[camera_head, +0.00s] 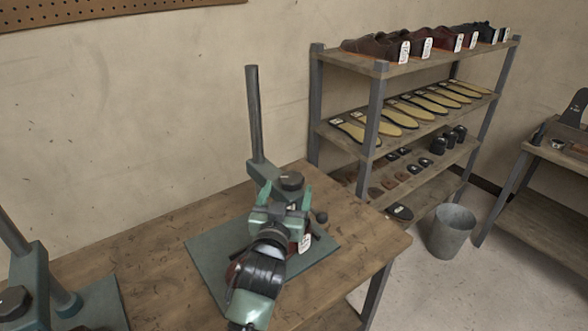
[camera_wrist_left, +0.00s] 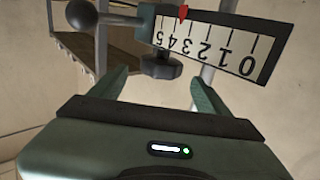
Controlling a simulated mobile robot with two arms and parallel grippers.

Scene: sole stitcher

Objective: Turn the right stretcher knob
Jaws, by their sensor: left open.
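The right stretcher stands on a green base (camera_head: 208,257) on the workbench, with a tall grey post (camera_head: 254,112). A dark round knob (camera_head: 290,180) sits on it. My left gripper (camera_head: 286,191) is open, its fingers on either side of that knob in the head view. In the left wrist view the dark knob (camera_wrist_left: 160,66) shows just beyond the gap of my open left gripper (camera_wrist_left: 157,80); contact cannot be told. A scale (camera_wrist_left: 225,45) beside it appears upside down, with a red pointer (camera_wrist_left: 183,13) near 4. My arm hides much of the stretcher.
A ball-ended handle (camera_head: 320,216) sticks out to the right, and a white tag (camera_head: 305,243) shows beside my arm. A second stretcher (camera_head: 30,285) stands at left. A shelf rack (camera_head: 375,105) and a bucket (camera_head: 451,232) stand beyond the bench.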

